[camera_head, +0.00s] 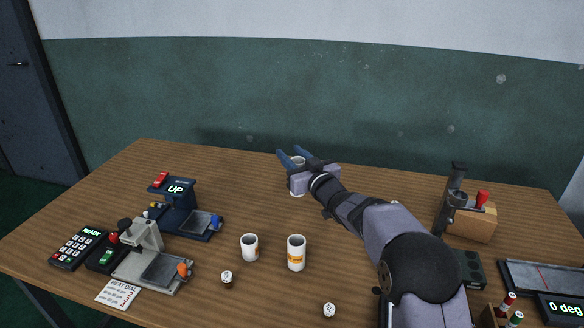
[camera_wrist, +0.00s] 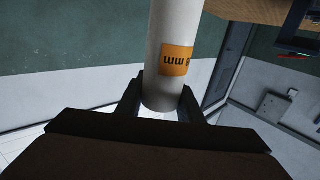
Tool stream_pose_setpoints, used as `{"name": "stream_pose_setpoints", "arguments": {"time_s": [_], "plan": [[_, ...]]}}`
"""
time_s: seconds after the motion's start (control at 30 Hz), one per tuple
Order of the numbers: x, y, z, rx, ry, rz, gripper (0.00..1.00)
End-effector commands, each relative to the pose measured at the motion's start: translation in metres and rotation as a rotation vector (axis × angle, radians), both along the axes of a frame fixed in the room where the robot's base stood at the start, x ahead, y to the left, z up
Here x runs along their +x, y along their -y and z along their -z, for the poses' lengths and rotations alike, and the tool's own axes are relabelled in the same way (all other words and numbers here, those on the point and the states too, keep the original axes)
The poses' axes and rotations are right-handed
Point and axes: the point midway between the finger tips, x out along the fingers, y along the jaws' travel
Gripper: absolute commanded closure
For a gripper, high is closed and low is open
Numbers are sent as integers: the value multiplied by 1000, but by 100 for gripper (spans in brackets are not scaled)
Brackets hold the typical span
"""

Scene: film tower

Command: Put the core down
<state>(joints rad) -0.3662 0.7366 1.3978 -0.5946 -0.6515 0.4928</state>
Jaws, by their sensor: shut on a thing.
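The core is a white cylinder with an orange label; in the wrist view the core (camera_wrist: 168,90) stands between my gripper's two dark fingers (camera_wrist: 160,105). Its label is upside down there, with "mm" readable. My gripper (camera_head: 292,158) is shut on it over the far middle of the table. In the head view the white core (camera_head: 298,192) shows just above and below the gripper and looks upright. I cannot tell whether its lower end touches the table. Two other white cylinders stand nearer: a shorter one (camera_head: 250,250) and a taller one with an orange label (camera_head: 296,262).
At left are a blue press (camera_head: 172,210), a grey press (camera_head: 150,265), a keypad (camera_head: 78,248) and a heat dial card (camera_head: 118,293). At right is a wooden block with a lever (camera_head: 472,222). Small white-topped pieces (camera_head: 227,279) lie near the front. The far left tabletop is clear.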

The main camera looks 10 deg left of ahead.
Motion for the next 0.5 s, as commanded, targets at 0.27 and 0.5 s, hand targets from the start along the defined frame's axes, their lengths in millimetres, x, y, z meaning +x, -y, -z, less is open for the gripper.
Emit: {"name": "stream_pose_setpoints", "arguments": {"time_s": [0.27, 0.5], "plan": [[0, 0, -14, 1, 1, 0, 100], [-1, 6, -18, 2, 2, -10, 100]]}}
